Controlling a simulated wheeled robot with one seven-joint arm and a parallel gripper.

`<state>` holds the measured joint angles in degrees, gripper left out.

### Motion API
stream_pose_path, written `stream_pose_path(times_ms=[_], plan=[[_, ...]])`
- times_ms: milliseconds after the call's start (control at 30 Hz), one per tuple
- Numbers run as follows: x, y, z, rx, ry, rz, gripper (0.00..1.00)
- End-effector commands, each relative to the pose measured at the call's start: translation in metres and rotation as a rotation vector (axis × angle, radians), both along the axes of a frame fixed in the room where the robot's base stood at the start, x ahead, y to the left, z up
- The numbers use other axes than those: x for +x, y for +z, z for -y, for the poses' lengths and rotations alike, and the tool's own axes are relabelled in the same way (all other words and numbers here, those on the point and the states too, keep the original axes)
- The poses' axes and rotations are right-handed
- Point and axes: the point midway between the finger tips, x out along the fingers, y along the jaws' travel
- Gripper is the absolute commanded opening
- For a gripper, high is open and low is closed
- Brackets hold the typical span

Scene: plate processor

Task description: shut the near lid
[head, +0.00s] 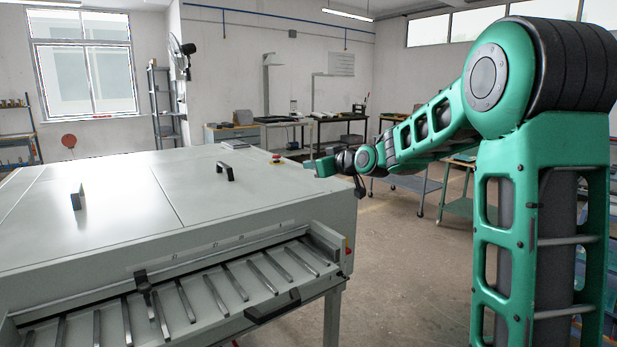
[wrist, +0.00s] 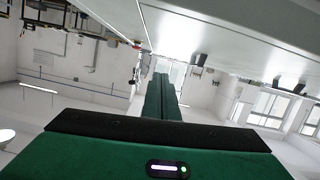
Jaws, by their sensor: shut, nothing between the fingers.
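The pale grey plate processor (head: 275,220) fills the left of the head view. Its flat top has a right panel with a black handle (head: 225,170) and a left panel with another black handle (head: 78,197), parted by a seam. Both panels look flat; I cannot tell whether either is slightly raised. My gripper (head: 314,166) is beside the top's far right corner, at about top height. In the wrist view my gripper's green fingers (wrist: 163,80) are together and empty, with the machine's pale surface (wrist: 230,35) at upper right. I see no contact with a handle.
A slatted front section (head: 230,285) with a black handle (head: 272,307) lies along the machine's near side. A red button (head: 277,158) sits near the far right corner. Benches and a green-framed cart (head: 458,197) stand behind. The floor (head: 400,250) right of the machine is clear.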

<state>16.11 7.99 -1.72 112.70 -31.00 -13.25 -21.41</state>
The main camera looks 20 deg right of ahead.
Motion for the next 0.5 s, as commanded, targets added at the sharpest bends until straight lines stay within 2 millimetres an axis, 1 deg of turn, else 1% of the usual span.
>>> stream_pose_path(times_ms=[33, 300, 400, 500], plan=[[-0.010, 0.003, 0.005, -0.001, -0.005, 0.002, 0.00], [-0.057, 0.015, 0.016, -0.001, -0.004, 0.002, 0.00], [-0.069, 0.018, 0.019, -0.002, -0.004, 0.002, 0.00], [-0.077, 0.020, 0.021, -0.002, -0.003, 0.001, 0.00]])
